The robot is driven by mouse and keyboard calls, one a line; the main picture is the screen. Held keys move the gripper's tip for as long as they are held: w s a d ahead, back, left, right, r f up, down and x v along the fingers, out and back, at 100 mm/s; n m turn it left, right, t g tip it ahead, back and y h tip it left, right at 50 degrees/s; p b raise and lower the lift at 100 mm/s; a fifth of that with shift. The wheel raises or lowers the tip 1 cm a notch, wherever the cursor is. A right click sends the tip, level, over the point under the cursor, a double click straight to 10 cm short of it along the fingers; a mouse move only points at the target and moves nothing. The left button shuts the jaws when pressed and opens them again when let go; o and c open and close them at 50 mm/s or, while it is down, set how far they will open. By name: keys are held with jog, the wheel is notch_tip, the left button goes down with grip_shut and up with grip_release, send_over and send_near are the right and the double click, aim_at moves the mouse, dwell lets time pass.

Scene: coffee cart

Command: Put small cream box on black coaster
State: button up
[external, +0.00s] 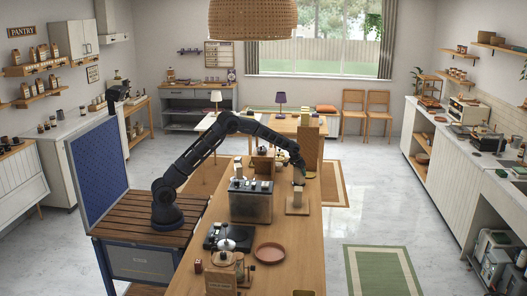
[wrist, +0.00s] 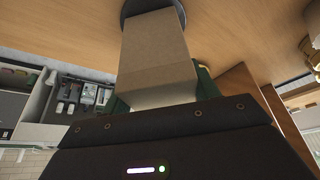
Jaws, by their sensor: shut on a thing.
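My gripper (external: 299,181) is low over the long wooden counter, shut on the small cream box. In the wrist view the cream box (wrist: 155,55) extends from the dark gripper body toward the top edge. The black coaster (wrist: 128,10) shows there as a dark round rim behind the box's far end, on the wood surface. Most of the coaster is hidden by the box or cut off by the frame. I cannot tell whether the box touches it. In the external view the coaster cannot be made out.
A pale wooden stand (external: 297,210) is just below my gripper. A terracotta dish (external: 270,253) lies nearer the front. The counter's right side is fairly clear.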

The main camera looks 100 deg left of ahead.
jog(key=shift+f, duration=0.15)
jog(key=o, duration=1)
jog(key=shift+o, duration=0.2)
jog(key=v, duration=1.2)
jog(key=shift+d+r, duration=0.1)
jog(key=shift+r, duration=0.1)
